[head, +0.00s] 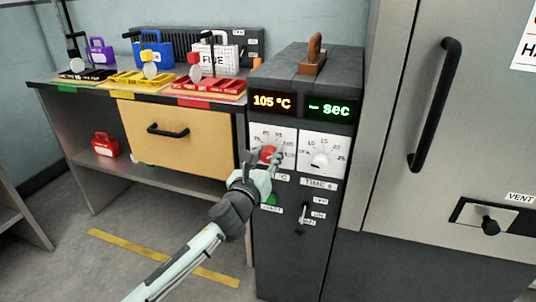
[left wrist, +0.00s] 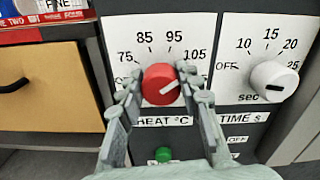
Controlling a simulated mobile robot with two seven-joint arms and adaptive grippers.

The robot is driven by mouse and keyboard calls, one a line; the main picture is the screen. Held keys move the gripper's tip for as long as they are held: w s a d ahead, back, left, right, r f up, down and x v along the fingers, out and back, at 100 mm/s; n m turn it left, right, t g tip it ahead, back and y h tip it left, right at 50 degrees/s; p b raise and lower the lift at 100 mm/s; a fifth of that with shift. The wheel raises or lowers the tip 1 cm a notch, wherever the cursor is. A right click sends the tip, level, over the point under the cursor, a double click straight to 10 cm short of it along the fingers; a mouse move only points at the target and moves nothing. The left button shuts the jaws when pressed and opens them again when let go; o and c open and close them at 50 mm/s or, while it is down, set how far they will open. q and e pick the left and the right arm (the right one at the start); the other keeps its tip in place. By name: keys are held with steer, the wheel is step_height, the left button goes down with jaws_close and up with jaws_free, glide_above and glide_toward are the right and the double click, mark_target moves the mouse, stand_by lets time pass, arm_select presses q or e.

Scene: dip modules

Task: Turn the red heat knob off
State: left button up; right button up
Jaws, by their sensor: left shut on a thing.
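The red heat knob (head: 267,153) sits on a white dial plate on the front of the dark machine (head: 345,95). In the left wrist view the red knob (left wrist: 158,82) has its white mark pointing up and right, towards 105. OFF is at the dial's left, partly hidden by a finger. The temperature display (head: 272,104) reads 105 °C. My left gripper (head: 269,162) is shut on the red knob, with one finger on each side in the left wrist view (left wrist: 160,77). My right gripper is not in view.
The white time knob (head: 320,159) is close to the right of the heat knob, under a green display (head: 329,108) reading "– sec". A green button (left wrist: 163,154) is below the heat knob. A lever (head: 302,214) is lower down. A bench with coloured trays stands left.

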arm_select(q)
steer(key=n, duration=0.2)
steer(key=shift+n, duration=1.7)
steer(key=n, duration=0.2)
steer(key=shift+a+f+n, duration=0.1)
steer(key=shift+n, duration=0.2)
steer(key=n, duration=0.2)
steer(key=shift+n, duration=0.4)
steer(key=n, duration=0.3)
steer(key=shift+f+n, duration=0.15)
steer(key=shift+n, duration=0.15)
steer(key=n, duration=0.3)
steer(key=shift+n, duration=0.3)
steer(key=n, duration=0.4)
steer(key=shift+f+n, duration=0.1)
steer(key=shift+n, duration=0.2)
steer(key=n, duration=0.4)
steer(key=shift+f+n, duration=0.1)
steer(key=shift+n, duration=1.2)
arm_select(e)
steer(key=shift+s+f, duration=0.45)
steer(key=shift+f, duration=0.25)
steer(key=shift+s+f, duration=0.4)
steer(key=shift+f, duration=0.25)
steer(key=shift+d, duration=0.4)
